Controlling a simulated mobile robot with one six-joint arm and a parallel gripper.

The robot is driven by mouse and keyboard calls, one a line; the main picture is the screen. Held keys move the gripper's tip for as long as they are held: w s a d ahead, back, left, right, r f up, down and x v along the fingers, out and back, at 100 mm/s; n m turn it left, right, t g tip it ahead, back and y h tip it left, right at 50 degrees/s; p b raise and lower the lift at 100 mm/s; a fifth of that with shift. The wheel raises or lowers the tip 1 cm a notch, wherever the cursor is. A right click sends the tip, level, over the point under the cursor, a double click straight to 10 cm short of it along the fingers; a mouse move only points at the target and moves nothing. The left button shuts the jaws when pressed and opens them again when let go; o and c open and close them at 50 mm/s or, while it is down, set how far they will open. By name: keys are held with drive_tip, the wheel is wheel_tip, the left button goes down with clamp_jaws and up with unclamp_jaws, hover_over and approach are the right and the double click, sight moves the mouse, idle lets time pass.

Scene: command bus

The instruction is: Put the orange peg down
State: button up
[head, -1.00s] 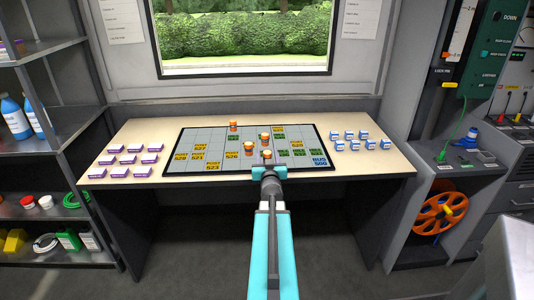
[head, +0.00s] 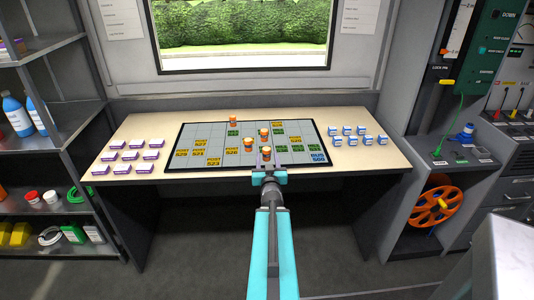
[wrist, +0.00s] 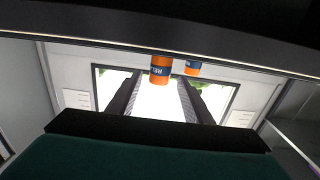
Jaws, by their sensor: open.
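Several orange pegs stand upright on the grey gridded board: one at the back (head: 233,120), one right of centre (head: 264,133), one left of it (head: 248,144), and one near the front (head: 266,151). My gripper (head: 267,167) is at the board's front edge, just in front of the nearest peg. Its jaws are spread and hold nothing. In the wrist view, an orange peg with a dark blue band (wrist: 160,70) shows in the gap between the open fingers, near their tips. Another peg (wrist: 192,68) shows to its right. Their bases are hard to make out there.
The board (head: 180,160) carries yellow and green labels, and a blue one at its front right corner. White and purple blocks (head: 128,155) lie left of it, white and blue blocks (head: 358,135) right. A shelf stands left, a cabinet with an orange reel (head: 435,207) right.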

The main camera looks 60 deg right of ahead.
drive_tip(key=shift+r+p+v, duration=0.2)
drive_tip(key=shift+p+v, duration=1.1)
drive_tip(key=shift+p, duration=1.35)
drive_tip(key=shift+s+a+f+p, duration=0.1)
drive_tip(key=shift+s+a+p, duration=0.35)
drive_tip(key=shift+p, duration=0.6)
drive_tip(key=shift+f, duration=0.1)
